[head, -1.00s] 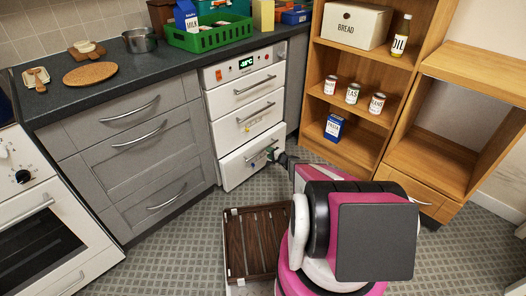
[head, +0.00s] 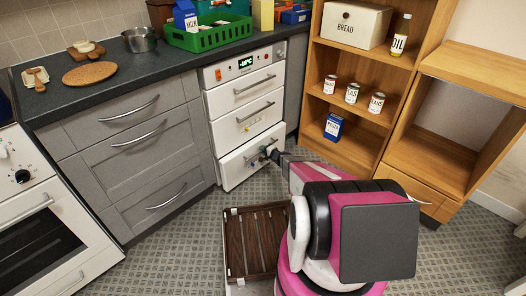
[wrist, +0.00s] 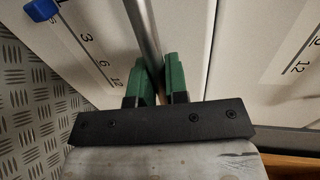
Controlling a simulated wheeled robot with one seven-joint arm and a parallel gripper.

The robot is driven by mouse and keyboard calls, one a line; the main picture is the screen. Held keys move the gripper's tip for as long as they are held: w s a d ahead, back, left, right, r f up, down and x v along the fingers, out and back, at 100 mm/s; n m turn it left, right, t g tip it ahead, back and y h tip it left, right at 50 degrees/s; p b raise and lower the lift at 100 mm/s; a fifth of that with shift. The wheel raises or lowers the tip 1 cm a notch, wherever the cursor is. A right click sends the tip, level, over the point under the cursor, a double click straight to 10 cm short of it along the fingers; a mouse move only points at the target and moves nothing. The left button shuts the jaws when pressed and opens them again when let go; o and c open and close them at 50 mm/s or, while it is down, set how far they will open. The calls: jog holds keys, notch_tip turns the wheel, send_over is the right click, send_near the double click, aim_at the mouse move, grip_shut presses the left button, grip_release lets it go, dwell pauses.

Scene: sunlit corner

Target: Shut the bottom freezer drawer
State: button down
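The white freezer unit (head: 222,100) has three stacked drawers and a green display at its top. Its bottom drawer (head: 236,172) appears to stand slightly forward of the fronts above; the exact gap is hard to tell. In the head view my gripper (head: 266,152) is at this drawer's handle, partly hidden by my forearm. In the wrist view the two green fingers of my gripper (wrist: 160,80) lie close on either side of the metal handle bar (wrist: 146,35) and appear shut on it. A numbered label (wrist: 92,45) and a blue marker (wrist: 41,9) show on the white front.
Grey drawers (head: 145,150) stand left of the freezer, and an open wooden shelf (head: 340,150) stands to the right. A brown slatted crate (head: 232,238) lies on the floor beside my base.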

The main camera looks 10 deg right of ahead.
aim_at(258, 146)
jog(key=x, duration=0.4)
jog(key=shift+w+a+r, duration=0.1)
jog(key=shift+w+r, duration=0.1)
jog(key=shift+r, duration=0.15)
jog(key=c, duration=1.2)
grip_release()
jog(key=shift+o, duration=0.2)
jog(key=shift+s, duration=0.1)
jog(key=v, duration=1)
jog(key=shift+s+d, duration=0.2)
jog(key=shift+d, duration=0.05)
jog(key=shift+r, duration=0.1)
